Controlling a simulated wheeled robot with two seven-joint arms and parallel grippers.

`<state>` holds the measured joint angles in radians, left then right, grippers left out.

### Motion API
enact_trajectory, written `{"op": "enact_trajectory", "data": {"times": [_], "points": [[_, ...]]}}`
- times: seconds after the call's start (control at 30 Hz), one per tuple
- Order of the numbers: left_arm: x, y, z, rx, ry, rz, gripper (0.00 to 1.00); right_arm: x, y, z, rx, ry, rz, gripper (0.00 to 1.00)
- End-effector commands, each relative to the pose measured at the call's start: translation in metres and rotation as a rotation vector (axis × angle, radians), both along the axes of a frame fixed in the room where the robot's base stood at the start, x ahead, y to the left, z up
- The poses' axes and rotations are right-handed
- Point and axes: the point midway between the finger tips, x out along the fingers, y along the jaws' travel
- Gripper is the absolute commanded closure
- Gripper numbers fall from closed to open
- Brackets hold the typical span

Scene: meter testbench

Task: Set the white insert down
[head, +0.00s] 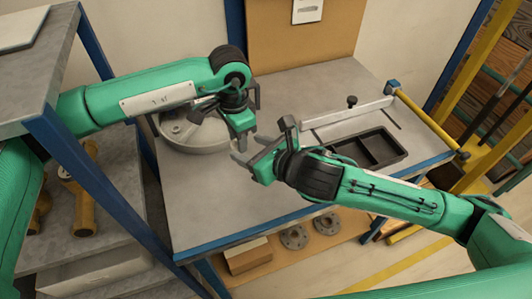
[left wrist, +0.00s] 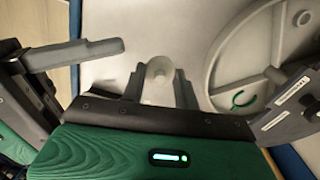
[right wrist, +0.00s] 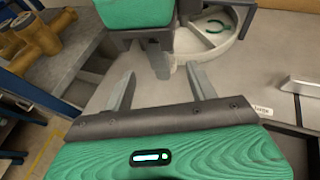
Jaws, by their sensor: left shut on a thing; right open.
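The white insert (left wrist: 160,78) is a small pale, rounded piece in the left wrist view. It sits between the two fingers of my left gripper (left wrist: 160,90), which is shut on it. In the head view my left gripper (head: 240,147) points down over the bench, beside the round grey tray; the insert cannot be made out clearly there. My right gripper (head: 262,143) is open and empty, just right of the left one. In the right wrist view its fingers (right wrist: 161,92) are spread, with the left gripper (right wrist: 158,58) just beyond them.
The round grey tray (head: 182,139) has raised dividers and holds a green ring-like piece (left wrist: 243,100). A black two-compartment tray (head: 368,149) and a light rail (head: 347,112) are at the right of the bench. The bench front (head: 225,215) is clear. A blue-legged shelf stands left.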

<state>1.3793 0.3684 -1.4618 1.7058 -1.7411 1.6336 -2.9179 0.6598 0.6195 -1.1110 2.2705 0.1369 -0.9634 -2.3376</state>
Motion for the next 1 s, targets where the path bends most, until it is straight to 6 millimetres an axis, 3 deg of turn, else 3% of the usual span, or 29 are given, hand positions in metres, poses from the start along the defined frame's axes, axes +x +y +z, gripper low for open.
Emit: {"op": "enact_trajectory", "data": {"times": [0.3,0.67,0.7,0.93,1.0], "points": [[0.0,0.0,0.0,0.0,0.0,0.0,0.91,0.03,0.025,-0.016,0.001,0.003,-0.001,0.42],[0.0,0.0,0.0,0.0,0.0,0.0,0.91,0.034,0.029,-0.019,0.0,0.001,0.0,0.42],[0.0,0.0,0.0,0.0,0.0,0.0,0.91,0.034,0.028,-0.019,0.0,0.001,0.0,0.44],[0.0,0.0,0.0,0.0,-0.001,0.0,0.91,0.034,0.029,-0.019,0.002,0.002,0.001,0.9],[0.0,0.0,0.0,-0.001,-0.002,0.0,0.91,0.033,0.03,-0.018,0.003,0.002,0.003,0.91]]}}
